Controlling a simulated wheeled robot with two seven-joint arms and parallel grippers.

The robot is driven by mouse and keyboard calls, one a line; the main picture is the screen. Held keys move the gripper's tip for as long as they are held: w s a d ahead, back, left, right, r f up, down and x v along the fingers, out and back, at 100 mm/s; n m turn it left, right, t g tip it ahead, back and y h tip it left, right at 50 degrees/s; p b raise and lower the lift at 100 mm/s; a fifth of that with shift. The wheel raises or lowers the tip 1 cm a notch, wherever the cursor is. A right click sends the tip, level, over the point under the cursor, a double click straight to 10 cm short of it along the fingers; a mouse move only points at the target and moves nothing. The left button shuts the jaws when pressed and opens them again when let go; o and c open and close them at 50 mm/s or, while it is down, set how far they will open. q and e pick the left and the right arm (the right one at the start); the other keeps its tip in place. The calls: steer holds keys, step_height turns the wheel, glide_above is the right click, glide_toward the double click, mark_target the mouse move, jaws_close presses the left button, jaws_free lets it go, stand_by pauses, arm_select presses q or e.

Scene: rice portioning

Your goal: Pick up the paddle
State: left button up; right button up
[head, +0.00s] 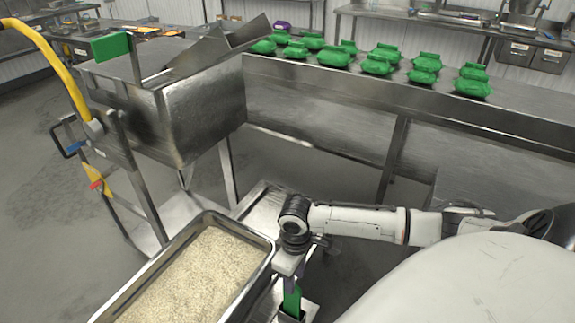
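A green paddle (292,300) shows at the bottom of the head view, to the right of the rice tray. Only a narrow green part of it is visible, in or at a small metal holder (311,310). My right gripper (289,277) is directly above the green part, pointing down, and hides its upper end. I cannot tell whether the fingers touch it or are closed around it. My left gripper is not in view.
A deep metal tray (265,262) of rice (195,280) stands left of my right gripper. A steel sink unit (200,115) with a yellow hose (62,70) is behind it. Several green bags (333,57) lie on the long steel counter (400,98) at the back.

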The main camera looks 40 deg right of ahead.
steer(key=shift+s+f, duration=0.1)
steer(key=shift+f, duration=0.75)
steer(key=shift+w+f, duration=0.2)
steer(key=shift+f, duration=1.15)
steer(key=shift+w+f, duration=0.15)
steer(key=shift+f, duration=1.15)
jaws_close()
